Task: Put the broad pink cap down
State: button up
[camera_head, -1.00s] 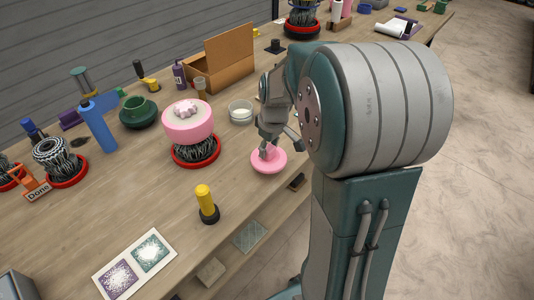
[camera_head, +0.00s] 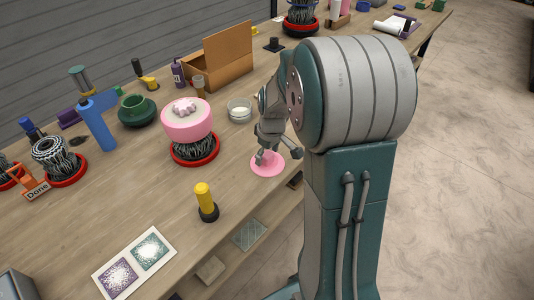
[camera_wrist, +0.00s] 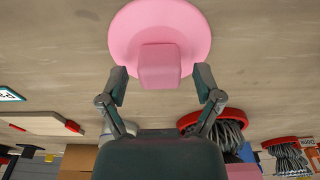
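The broad pink cap (camera_head: 268,171) lies flat on the table near its front edge, with its knob up. In the wrist view the cap (camera_wrist: 160,20) shows as a wide pink disc with a blocky knob (camera_wrist: 159,66). My gripper (camera_head: 271,158) is just above the cap, pointing down. Its fingers (camera_wrist: 161,74) are spread on either side of the knob, with a gap on both sides. In the head view the fingers hide part of the cap.
A yellow-handled tool (camera_head: 205,200) stands front left. The table (camera_head: 130,190) is bare around the printed card.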

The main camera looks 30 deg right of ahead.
aim_at(271, 156)
jog(key=shift+r, duration=0.1)
notch_tip(271, 156, up, 12)
jog(key=s, duration=0.1)
jog(key=s+a+r+m+t, duration=0.2)
jog(key=s+a, duration=0.4)
jog(key=s, duration=0.3)
jog(key=s+a+r+m+t, duration=0.2)
jog(key=s+a, duration=0.4)
jog(key=s, duration=0.3)
jog(key=shift+s+a+r, duration=0.15)
jog(key=shift+a+r, duration=0.05)
jog(key=shift+a, duration=0.1)
